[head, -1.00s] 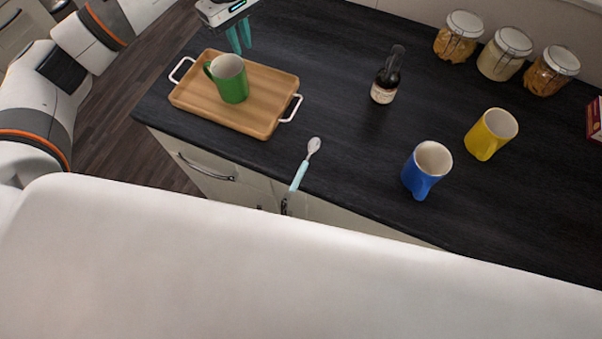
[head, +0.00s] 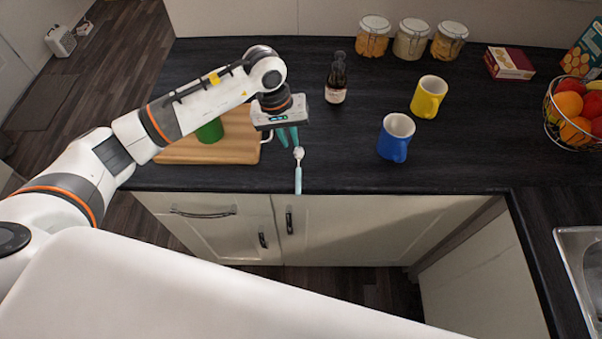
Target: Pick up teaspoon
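The teaspoon (head: 298,178) has a pale teal handle and a silver bowl. It lies on the dark worktop, its handle toward the front edge and its bowl toward the back. My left gripper (head: 288,138) points down with its two teal fingers apart and empty. In the picture it is just behind and slightly left of the spoon's bowl. The gap in height between fingertips and spoon is hard to judge. My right gripper is not in view.
A wooden tray (head: 180,152) with a green mug (head: 210,132) is left, partly hidden by my arm. A dark bottle (head: 336,80) stands behind. A blue mug (head: 395,140) and yellow mug (head: 428,97) stand right. A fruit basket (head: 572,112) and sink (head: 575,245) are far right.

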